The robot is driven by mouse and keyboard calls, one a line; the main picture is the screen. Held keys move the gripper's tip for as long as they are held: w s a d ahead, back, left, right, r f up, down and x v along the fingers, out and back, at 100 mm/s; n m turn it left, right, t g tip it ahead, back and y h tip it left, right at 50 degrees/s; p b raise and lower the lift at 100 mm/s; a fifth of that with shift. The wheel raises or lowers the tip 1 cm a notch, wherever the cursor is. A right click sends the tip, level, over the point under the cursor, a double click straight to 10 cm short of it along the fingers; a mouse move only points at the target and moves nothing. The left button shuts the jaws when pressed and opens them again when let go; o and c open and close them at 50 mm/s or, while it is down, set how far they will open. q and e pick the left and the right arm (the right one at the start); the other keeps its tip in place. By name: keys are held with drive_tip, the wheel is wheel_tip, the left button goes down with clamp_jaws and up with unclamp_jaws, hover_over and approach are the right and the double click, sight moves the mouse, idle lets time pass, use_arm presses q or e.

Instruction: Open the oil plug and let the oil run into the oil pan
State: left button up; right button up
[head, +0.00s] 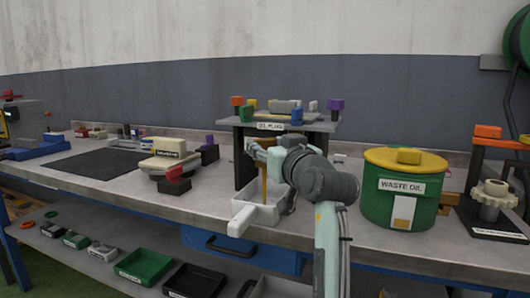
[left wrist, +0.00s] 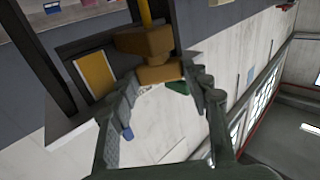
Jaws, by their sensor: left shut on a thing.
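My left gripper (head: 258,150) is at the front of the dark stand labelled OIL PLUG (head: 270,126). In the left wrist view its fingertips (left wrist: 163,76) are shut on a brown-orange block, the oil plug (left wrist: 160,74). A larger brown fitting (left wrist: 148,42) sits right behind the plug; I cannot tell whether they touch. An amber strip like an oil stream (head: 264,186) hangs below the gripper down to the white oil pan (head: 241,220); it also shows in the left wrist view (left wrist: 145,12). The pan stands on the bench under the stand. My right gripper is not in view.
A green WASTE OIL drum (head: 378,207) with a yellow lid stands right of my arm. A scale-like device (head: 165,162) with a red block stands left of the pan. A dark mat (head: 98,163) lies farther left. Several trays, including a green one (head: 144,265), lie on the lower shelf.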

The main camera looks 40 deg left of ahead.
use_arm(q)
drive_tip(key=n+g+y+b, duration=0.1)
drive_tip(key=n+g, duration=0.1)
drive_tip(key=g, duration=0.1)
drive_tip(key=w+n+g+y+b, duration=0.1)
drive_tip(key=n+g+y+b, duration=0.1)
drive_tip(key=n+g, duration=0.1)
drive_tip(key=shift+w+d+g, duration=0.1)
drive_tip(key=shift+d+g, duration=0.1)
drive_tip(key=shift+g, duration=0.5)
drive_tip(key=shift+w+n+g+b, duration=0.2)
drive_tip(key=shift+n+g+b, duration=0.15)
drive_tip(key=shift+n+g, duration=1.15)
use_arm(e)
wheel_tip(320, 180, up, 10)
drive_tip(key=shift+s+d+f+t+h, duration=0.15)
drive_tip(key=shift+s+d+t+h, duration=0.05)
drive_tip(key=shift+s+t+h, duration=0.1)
use_arm(q)
drive_tip(key=shift+g, duration=0.4)
drive_tip(key=o, duration=1.2)
drive_tip(key=shift+a+f, duration=0.1)
drive_tip(key=shift+c, duration=0.2)
drive_tip(key=d, duration=1.2)
drive_tip(key=shift+w, duration=0.25)
